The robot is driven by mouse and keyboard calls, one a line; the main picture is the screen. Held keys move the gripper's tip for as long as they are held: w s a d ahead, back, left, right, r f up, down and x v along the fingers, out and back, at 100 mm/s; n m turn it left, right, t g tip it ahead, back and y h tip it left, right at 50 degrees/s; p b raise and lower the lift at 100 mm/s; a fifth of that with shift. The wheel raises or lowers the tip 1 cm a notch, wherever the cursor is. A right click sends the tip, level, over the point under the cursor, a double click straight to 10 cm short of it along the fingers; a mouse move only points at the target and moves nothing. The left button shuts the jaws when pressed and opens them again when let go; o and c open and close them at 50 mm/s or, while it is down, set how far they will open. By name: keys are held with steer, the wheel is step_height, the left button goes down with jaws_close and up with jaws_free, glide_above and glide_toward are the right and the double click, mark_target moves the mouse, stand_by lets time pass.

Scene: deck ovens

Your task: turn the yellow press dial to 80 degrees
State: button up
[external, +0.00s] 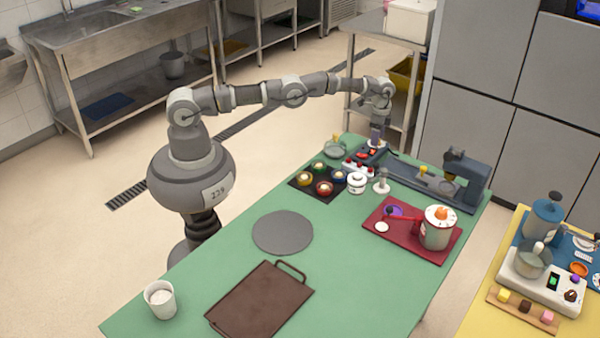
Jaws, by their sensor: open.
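A dark blue-grey press (472,180) stands at the far right end of the green table, with a long flat base reaching left. A small yellow part (423,169), which looks like the yellow press dial, sits on this base; its angle is too small to read. My gripper (374,149) points down at the back of the table, left of the yellow part and apart from it.
A white lidded jar (356,183) and a white stand (381,182) are near the gripper. A dark tray (301,184) holds several colored cups. A red tray (447,250) carries a pot. The green table's front right (370,295) is clear.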

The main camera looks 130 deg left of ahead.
step_height(320, 180, up, 8)
steer(key=p, duration=0.4)
steer(key=shift+f, duration=0.3)
